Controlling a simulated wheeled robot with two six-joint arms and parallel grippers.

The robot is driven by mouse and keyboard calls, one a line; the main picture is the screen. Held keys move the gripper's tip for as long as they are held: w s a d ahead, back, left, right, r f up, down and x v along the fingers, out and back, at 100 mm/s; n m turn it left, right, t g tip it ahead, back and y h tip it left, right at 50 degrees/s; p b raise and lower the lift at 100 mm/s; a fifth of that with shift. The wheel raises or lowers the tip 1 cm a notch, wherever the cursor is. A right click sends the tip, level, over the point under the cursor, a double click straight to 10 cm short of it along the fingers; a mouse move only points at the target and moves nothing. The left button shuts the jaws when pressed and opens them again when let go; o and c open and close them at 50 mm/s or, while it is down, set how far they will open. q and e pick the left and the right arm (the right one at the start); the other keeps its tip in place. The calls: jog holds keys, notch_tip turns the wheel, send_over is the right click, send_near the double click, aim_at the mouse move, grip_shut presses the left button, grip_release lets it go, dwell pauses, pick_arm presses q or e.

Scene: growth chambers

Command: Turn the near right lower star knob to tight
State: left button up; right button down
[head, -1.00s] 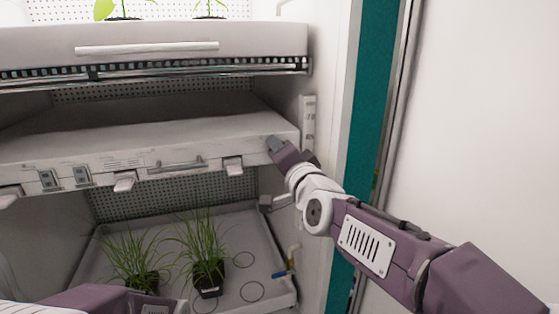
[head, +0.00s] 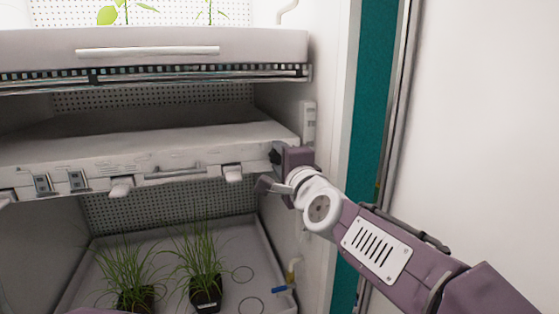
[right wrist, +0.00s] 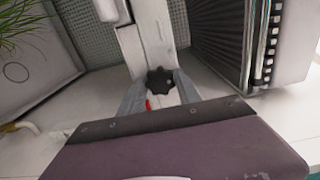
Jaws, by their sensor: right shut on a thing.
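The black star knob (right wrist: 160,80) is in the middle of the right wrist view, at the end of a white shelf part. In the head view it shows as a small dark shape (head: 275,157) at the right front corner of the middle shelf (head: 200,150). My right gripper (right wrist: 161,88) has its two grey fingers on either side of the knob, shut on it. In the head view the right gripper (head: 281,158) is at that corner, partly hiding the knob. Only a purple sliver shows at the bottom left edge; my left gripper is not in view.
The upper shelf (head: 190,46) bears seedlings. Below, two potted grass plants (head: 204,283) stand in a grey tray (head: 235,233). A small valve with a blue handle (head: 279,290) is at the tray's right. The chamber's right wall is close beside the gripper.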

jog(key=shift+f, duration=0.15)
jog(key=c, duration=0.9)
grip_release()
jog(key=shift+o, duration=0.2)
jog(key=p+v, duration=0.7)
jog(key=v, duration=0.2)
